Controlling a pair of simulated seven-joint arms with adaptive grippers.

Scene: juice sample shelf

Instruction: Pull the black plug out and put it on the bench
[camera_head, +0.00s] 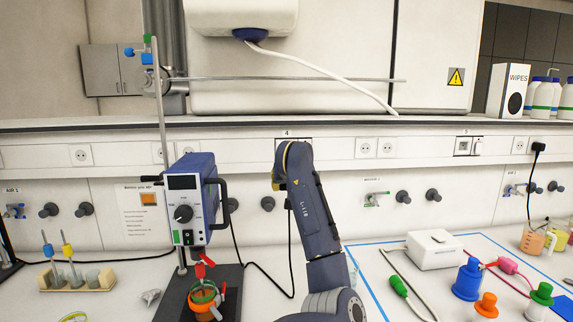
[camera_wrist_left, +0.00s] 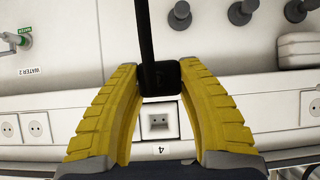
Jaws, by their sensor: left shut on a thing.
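My left gripper (camera_wrist_left: 160,75) shows in the left wrist view, with its two yellow fingers closed around the black plug (camera_wrist_left: 161,80). The plug's black cable (camera_wrist_left: 146,30) runs up out of that picture. The socket marked 4 (camera_wrist_left: 158,122) shows its bare face with two holes, so the plug is out of it. How far apart they are is hard to tell. My right gripper is in neither view.
A stirrer (camera_head: 190,195) on a stand with a beaker (camera_head: 203,298) is left of my arm. A blue-outlined area on the right holds a white box (camera_head: 433,250), bottles and leads. Another black plug (camera_head: 538,147) sits in a socket at far right. Some bench beside my arm is clear.

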